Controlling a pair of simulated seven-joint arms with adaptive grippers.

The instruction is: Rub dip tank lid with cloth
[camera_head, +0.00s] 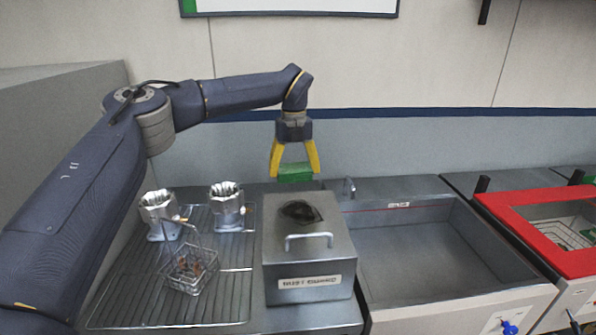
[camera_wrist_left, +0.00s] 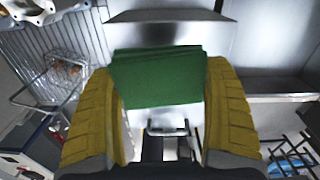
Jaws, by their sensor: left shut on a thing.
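My left gripper (camera_head: 295,172) has yellow fingers and is shut on a folded green cloth (camera_head: 295,173). It holds the cloth in the air above the back part of the dip tank lid. In the left wrist view the cloth (camera_wrist_left: 160,78) sits between the two yellow fingers (camera_wrist_left: 162,100). The dip tank lid (camera_head: 325,262) is a grey metal box top with a bar handle (camera_head: 309,238) and a dark stain (camera_head: 300,211) on its top. In the left wrist view the handle (camera_wrist_left: 168,130) shows below the cloth, which hides much of the lid. My right gripper is not in view.
Two machined metal housings (camera_head: 160,214) (camera_head: 227,206) and a wire basket (camera_head: 189,268) stand on the drain rack (camera_head: 150,305) at left. An open empty sink (camera_head: 430,250) with a small tap (camera_head: 349,187) lies at right. A red-rimmed tank (camera_head: 530,215) is farther right.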

